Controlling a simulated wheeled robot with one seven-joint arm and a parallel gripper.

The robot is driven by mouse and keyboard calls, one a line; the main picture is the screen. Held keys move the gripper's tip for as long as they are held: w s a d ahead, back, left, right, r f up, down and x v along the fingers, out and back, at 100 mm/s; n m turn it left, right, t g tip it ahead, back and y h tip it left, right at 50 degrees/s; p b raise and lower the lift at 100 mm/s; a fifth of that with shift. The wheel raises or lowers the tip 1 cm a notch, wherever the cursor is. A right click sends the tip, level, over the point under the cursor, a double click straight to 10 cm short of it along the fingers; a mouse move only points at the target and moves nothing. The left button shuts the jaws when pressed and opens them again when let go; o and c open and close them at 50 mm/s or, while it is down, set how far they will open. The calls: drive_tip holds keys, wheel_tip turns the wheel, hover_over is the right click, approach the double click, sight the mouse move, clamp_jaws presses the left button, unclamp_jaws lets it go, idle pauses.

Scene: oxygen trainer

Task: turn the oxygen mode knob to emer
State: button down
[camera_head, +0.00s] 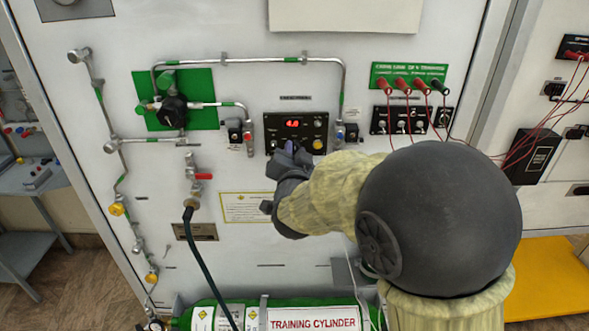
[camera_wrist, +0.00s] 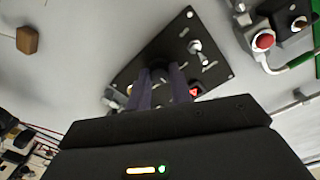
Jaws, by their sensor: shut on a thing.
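The black oxygen control panel (camera_head: 306,133) is on the white wall board, with a red lit display (camera_head: 292,123) and a yellow button (camera_head: 317,144). My gripper (camera_head: 290,152) is at the panel's lower left part and hides what is there in the head view. In the wrist view, my gripper's two fingers (camera_wrist: 158,86) reach the panel (camera_wrist: 216,74) and are shut on a dark knob (camera_wrist: 161,68) between their tips. The knob is mostly hidden, so its pointer and the position labels cannot be read. The red display (camera_wrist: 195,91) shows beside the fingers.
Small valve fittings with blue (camera_head: 339,133) and red (camera_head: 248,136) parts flank the panel. Steel pipes (camera_head: 255,60) run above it. A row of sockets with red leads (camera_head: 402,88) is at the right. A green training cylinder (camera_head: 255,304) lies below.

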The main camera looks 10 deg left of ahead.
drive_tip(key=m+b, duration=1.1)
drive_tip(key=b, duration=0.2)
drive_tip(key=shift+f+y+b, duration=0.1)
drive_tip(key=shift+y+b, duration=0.2)
drive_tip(key=shift+b, duration=0.05)
drive_tip(key=shift+d+m, duration=0.1)
drive_tip(key=shift+m, duration=0.2)
drive_tip(key=c, duration=1.3)
unclamp_jaws()
drive_tip(key=shift+o, duration=0.2)
